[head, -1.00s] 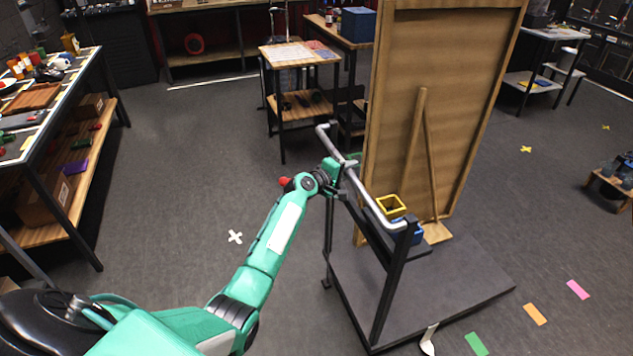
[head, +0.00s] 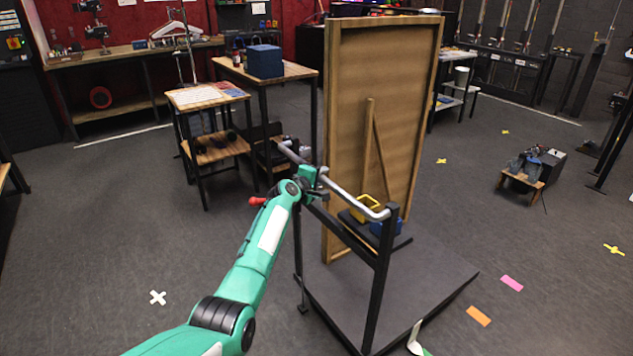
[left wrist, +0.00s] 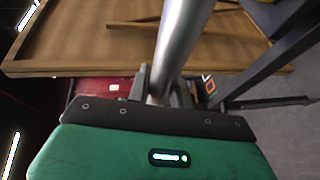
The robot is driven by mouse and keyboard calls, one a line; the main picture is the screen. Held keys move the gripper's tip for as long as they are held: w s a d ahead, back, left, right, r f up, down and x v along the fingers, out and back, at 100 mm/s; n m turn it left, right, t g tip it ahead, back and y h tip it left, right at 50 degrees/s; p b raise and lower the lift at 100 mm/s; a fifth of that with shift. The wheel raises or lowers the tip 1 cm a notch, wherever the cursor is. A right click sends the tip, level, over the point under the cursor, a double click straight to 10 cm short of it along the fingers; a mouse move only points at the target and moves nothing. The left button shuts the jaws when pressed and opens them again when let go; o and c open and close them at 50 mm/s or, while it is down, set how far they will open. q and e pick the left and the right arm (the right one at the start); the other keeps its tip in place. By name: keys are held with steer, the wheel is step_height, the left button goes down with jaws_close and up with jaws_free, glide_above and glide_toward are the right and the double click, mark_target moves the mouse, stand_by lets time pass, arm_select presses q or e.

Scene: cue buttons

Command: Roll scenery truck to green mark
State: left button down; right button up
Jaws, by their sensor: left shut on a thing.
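The scenery truck is a dark flat deck (head: 420,285) with a tall wooden scenery panel (head: 350,100) and a metal push handle (head: 352,201) on a black frame. My left gripper (head: 315,183) is shut on the handle's bar near its middle. In the left wrist view the grey bar (left wrist: 182,45) runs between the jaws (left wrist: 165,92). The green mark (head: 427,352) shows only as a sliver at the bottom edge of the head view, beside a white pedal-like piece (head: 415,338) at the deck's near edge. My right gripper is out of view.
An orange mark (head: 479,315) and a pink mark (head: 511,283) lie on the floor just right of the deck. A low wooden stand (head: 522,184) is farther right. A small table (head: 210,97) stands behind left. Floor at right is mostly open.

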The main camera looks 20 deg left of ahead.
arm_select(q)
steer(key=shift+w+d+f, duration=0.1)
steer(key=shift+w+d, duration=0.4)
steer(key=shift+d, duration=0.1)
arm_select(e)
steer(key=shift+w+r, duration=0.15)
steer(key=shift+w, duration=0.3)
arm_select(q)
steer(key=c, duration=1.3)
jaws_free()
steer(key=shift+s, duration=0.15)
steer(key=shift+o, duration=0.2)
steer(key=shift+a, duration=0.1)
steer(key=shift+s, duration=0.1)
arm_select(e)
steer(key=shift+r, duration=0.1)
